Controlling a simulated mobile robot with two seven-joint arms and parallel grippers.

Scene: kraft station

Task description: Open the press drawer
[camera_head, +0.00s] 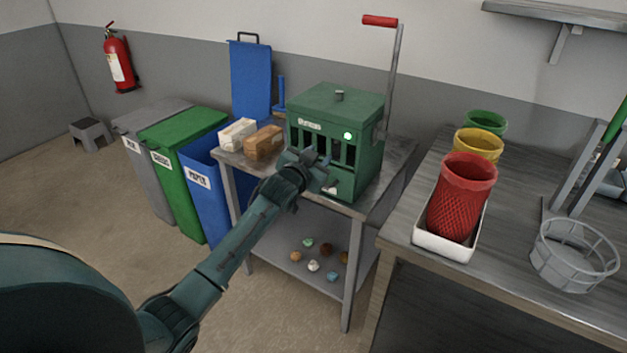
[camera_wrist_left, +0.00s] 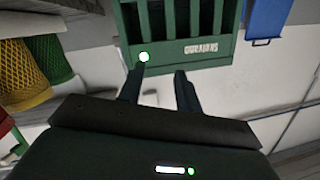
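The green press (camera_head: 338,100) stands on a metal table, with vertical slots, a lit round light and a name plate on its front. My left gripper (camera_head: 326,178) is in front of the press's lower front and hides part of it, so the drawer's edges and handle cannot be made out. In the left wrist view the press (camera_wrist_left: 180,45) is upside down at the top. There the two fingers of my left gripper (camera_wrist_left: 160,85) stand apart with nothing seen between them. I cannot tell whether they touch the press. My right gripper is not in view.
A lever with a red handle (camera_head: 380,21) rises at the press's right. Wrapped white and brown blocks (camera_head: 263,143) lie to its left. Bins (camera_head: 183,134) stand left of the table. A right-hand table (camera_head: 395,235) holds a red mesh basket (camera_head: 462,195) in a white tray.

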